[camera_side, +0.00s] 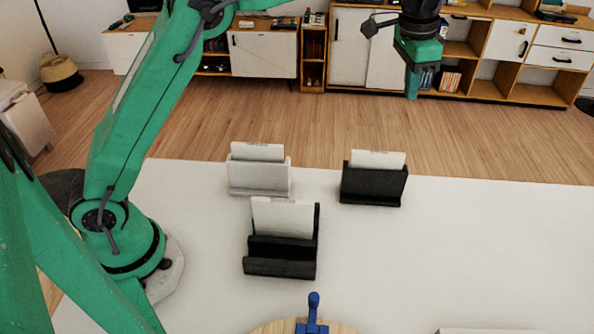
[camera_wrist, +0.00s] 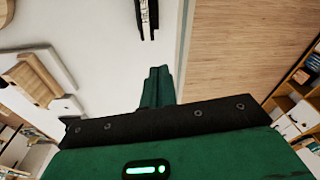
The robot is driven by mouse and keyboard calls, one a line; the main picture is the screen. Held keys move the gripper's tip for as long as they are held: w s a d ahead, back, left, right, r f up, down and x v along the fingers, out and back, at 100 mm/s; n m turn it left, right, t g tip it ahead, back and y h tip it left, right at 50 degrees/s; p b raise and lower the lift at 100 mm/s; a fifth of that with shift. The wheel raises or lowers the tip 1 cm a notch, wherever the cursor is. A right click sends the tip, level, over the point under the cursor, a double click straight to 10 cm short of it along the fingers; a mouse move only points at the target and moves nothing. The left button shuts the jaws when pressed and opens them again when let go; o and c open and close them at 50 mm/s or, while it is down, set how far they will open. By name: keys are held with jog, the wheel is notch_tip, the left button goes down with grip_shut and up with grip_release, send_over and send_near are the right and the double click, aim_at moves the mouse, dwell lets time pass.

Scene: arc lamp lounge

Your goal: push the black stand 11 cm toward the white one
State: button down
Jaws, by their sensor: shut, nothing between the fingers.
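A white stand (camera_side: 258,180) with a white card in it is upright on the white table, left of centre in the side view. A black stand (camera_side: 374,186) with a white card is right of it, with bare table between. A second black stand (camera_side: 280,267), also holding a white card, is nearer the camera, in front of the white one. My gripper (camera_side: 412,86) is shut and empty, held up above the stands near the table's far side. Its closed fingers show in the wrist view (camera_wrist: 157,86). A black stand (camera_wrist: 146,14) shows partly at the top there; I cannot tell which.
A round wooden board (camera_side: 268,328) with a blue object (camera_side: 312,318) sits at the table's near edge. A pale flat thing (camera_side: 490,331) is at the bottom right. The table (camera_side: 480,250) is clear on the right. Low cabinets (camera_side: 265,54) stand beyond the wood floor.

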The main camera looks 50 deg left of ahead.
jog(key=w+d+f+m, duration=0.1)
jog(key=w+d+f, duration=0.1)
jog(key=d+f, duration=0.2)
jog(key=w+d+f+m+g, duration=0.1)
jog(key=w+d+f, duration=0.1)
jog(key=d+f, duration=0.2)
notch_tip(320, 180, down, 3)
jog(key=shift+w+r, duration=0.1)
jog(key=shift+w, duration=0.2)
notch_tip(320, 180, down, 10)
jog(key=shift+f, duration=0.1)
jog(key=shift+s+a, duration=0.3)
jog(key=shift+a, duration=0.05)
jog(key=shift+s+a, duration=1.1)
jog(key=shift+s, duration=0.05)
jog(key=shift+s+a, duration=0.1)
